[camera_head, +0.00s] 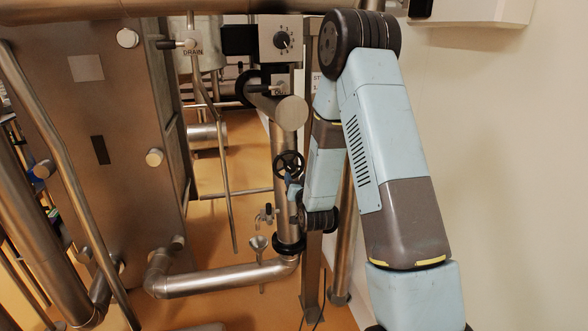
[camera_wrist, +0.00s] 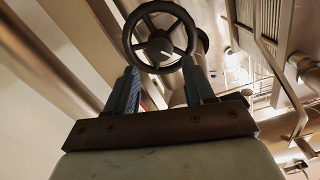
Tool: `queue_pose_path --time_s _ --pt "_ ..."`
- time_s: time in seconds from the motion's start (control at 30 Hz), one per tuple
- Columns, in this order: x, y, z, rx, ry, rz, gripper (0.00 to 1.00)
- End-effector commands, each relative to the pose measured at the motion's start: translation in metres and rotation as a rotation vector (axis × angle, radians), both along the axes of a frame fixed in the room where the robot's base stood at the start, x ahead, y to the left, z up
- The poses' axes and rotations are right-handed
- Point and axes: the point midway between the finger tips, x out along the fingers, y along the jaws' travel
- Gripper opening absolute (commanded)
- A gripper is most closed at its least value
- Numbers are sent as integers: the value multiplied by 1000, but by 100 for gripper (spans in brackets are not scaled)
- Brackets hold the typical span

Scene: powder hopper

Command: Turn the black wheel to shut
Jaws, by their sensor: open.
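The black wheel (camera_head: 289,164) is a small spoked handwheel on the upright steel pipe, left of my forearm in the head view. It shows large at the top of the wrist view (camera_wrist: 159,47), with its round hub and spokes facing me. My gripper (camera_wrist: 161,72) is open. Its two blue-grey fingers point at the wheel's lower part, one on each side. I cannot tell whether they touch the rim. In the head view my gripper (camera_head: 293,186) is just below the wheel, small and partly hidden by my wrist.
The upright pipe (camera_head: 285,218) bends into a horizontal steel pipe (camera_head: 225,279) below. A small tap (camera_head: 265,214) and a funnel (camera_head: 258,243) are left of it. A dial box (camera_head: 281,40) is above. A large steel cabinet (camera_head: 95,130) stands left, and a pale wall (camera_head: 500,160) right.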

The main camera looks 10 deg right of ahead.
Motion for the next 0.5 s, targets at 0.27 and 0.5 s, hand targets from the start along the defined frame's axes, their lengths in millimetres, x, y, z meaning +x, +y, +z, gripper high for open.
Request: queue_pose_path --time_s 0.27,0.5 --pt "49 0 0 0 -2 0 53" --pt "80 -1 0 -1 -1 -1 53"
